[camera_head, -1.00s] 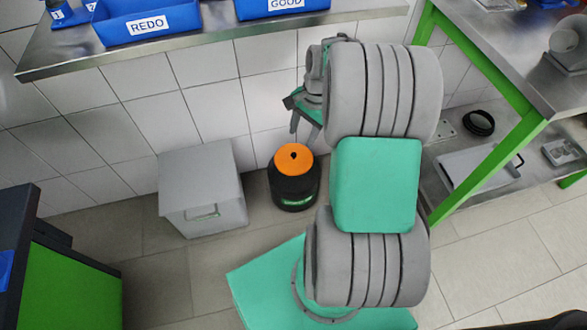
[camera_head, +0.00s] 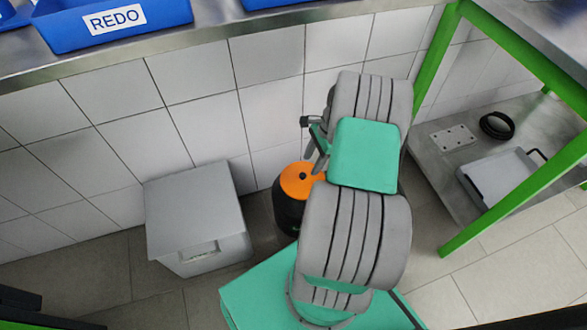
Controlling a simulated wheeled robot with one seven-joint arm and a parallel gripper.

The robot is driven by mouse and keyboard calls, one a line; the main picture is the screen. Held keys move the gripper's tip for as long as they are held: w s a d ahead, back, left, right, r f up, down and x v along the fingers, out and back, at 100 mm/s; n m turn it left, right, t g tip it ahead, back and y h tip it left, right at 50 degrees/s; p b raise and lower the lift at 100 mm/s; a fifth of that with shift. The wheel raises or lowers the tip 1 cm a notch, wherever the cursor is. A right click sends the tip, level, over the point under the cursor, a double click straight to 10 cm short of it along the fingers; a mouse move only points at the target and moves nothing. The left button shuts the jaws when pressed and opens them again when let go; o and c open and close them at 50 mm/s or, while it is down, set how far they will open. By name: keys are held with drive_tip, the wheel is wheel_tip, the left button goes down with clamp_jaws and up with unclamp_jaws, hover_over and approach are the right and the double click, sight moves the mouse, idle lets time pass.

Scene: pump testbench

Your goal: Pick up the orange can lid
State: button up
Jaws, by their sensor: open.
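The orange can lid (camera_head: 298,180) sits on top of a black can (camera_head: 287,213) on the floor, close to the tiled wall. It has a small dark knob in its middle. My arm hides the right part of the can and the right edge of the lid. My gripper (camera_head: 315,160) is open, just above and to the right of the lid, with its fingers pointing down. Part of the gripper is hidden behind my arm, and I cannot tell whether a finger touches the lid.
A grey box (camera_head: 195,215) stands left of the can. A steel shelf with a blue REDO bin (camera_head: 110,22) runs above along the wall. At right is a green-legged bench (camera_head: 510,189) with a black ring (camera_head: 497,125) on its lower shelf. Floor at bottom right is clear.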

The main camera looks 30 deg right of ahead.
sight(303, 175)
drive_tip(key=b+x, duration=0.1)
drive_tip(key=x, duration=0.1)
drive_tip(key=b+x, duration=0.2)
drive_tip(key=x, duration=0.1)
drive_tip(key=w+b+x, duration=0.1)
drive_tip(key=x, duration=0.2)
drive_tip(key=shift+d+b, duration=0.2)
drive_tip(key=shift+b, duration=0.15)
drive_tip(key=shift+r, duration=0.1)
drive_tip(key=shift+c, duration=0.3)
clamp_jaws()
